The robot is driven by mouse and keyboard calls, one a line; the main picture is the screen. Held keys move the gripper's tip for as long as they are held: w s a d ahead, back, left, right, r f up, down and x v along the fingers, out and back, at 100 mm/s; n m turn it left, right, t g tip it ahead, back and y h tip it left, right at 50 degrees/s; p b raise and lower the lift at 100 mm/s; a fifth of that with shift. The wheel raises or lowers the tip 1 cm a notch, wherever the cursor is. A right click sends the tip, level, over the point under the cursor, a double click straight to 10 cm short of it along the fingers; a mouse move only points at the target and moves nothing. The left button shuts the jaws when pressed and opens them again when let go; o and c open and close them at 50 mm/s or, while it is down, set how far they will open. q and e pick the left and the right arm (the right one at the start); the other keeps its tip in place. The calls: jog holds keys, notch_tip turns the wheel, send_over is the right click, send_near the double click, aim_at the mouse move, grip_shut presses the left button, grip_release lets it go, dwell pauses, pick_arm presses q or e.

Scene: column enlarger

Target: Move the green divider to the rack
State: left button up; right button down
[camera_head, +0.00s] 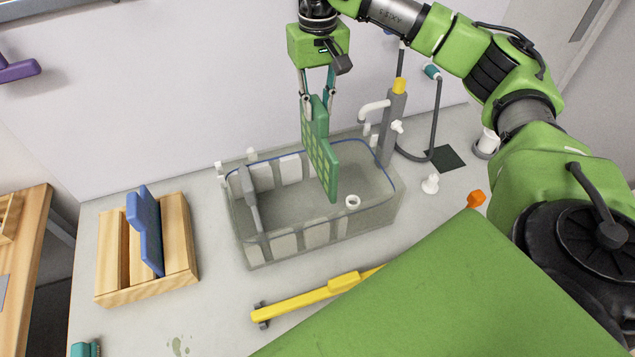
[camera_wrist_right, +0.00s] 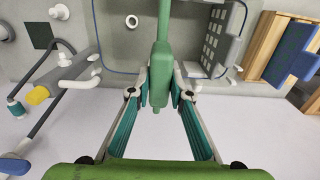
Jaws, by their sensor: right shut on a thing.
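The green divider (camera_head: 322,157) is a flat panel with a grid of light squares and a narrow grip tab on top. My right gripper (camera_head: 318,97) is shut on this tab and holds the divider upright, over the right part of the clear tank. In the right wrist view the divider (camera_wrist_right: 161,60) shows edge-on between the two fingers (camera_wrist_right: 160,88). Whether its lower edge is inside the tank or above it I cannot tell. The wooden rack (camera_head: 180,232) stands at the left of the table, with a blue divider (camera_head: 148,230) upright in it. My left gripper is not in view.
The clear tank (camera_head: 246,247) has a blue rim line and a grey divider (camera_head: 250,197) at its left end. A tap (camera_head: 388,122) with a hose stands behind its right end. A yellow tool (camera_head: 310,298) lies in front. Bare table separates tank and rack.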

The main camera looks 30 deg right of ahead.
jog(key=shift+r+p, duration=1.1)
jog(key=shift+r, duration=0.9)
jog(key=shift+r+p, duration=0.9)
jog(key=shift+r, duration=0.3)
jog(key=shift+f, duration=0.1)
